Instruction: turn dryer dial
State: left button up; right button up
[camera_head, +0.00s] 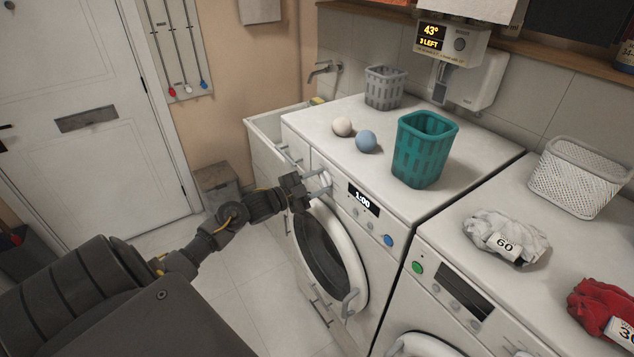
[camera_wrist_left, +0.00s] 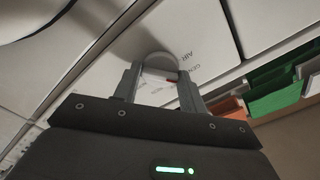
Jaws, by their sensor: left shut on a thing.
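The white dryer (camera_head: 340,235) stands in the middle of the head view, with a lit panel (camera_head: 364,199) reading 1:00. My left gripper (camera_head: 323,185) reaches its front panel left of that display. In the left wrist view the round grey dial (camera_wrist_left: 158,61) sits between the fingers of my left gripper (camera_wrist_left: 158,82), which are shut on it. A small red mark shows beside the dial, and printed words, one reading AIR, are on the panel. In the head view the gripper largely hides the dial. My right gripper is not in view.
A teal basket (camera_head: 425,148), a blue ball (camera_head: 366,141), a pale ball (camera_head: 342,127) and a grey basket (camera_head: 385,87) stand on top. A second machine (camera_head: 405,292) at right carries laundry. The round door (camera_head: 330,252) is below the gripper.

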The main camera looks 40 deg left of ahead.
pick_arm(q)
jog(key=o, duration=1)
jog(key=shift+c, duration=0.2)
jog(key=shift+s, duration=0.1)
jog(key=b+v, duration=0.3)
jog(key=v, duration=0.7)
jog(key=shift+s+b, duration=0.3)
jog(key=shift+b, duration=0.05)
jog(key=shift+a, duration=0.15)
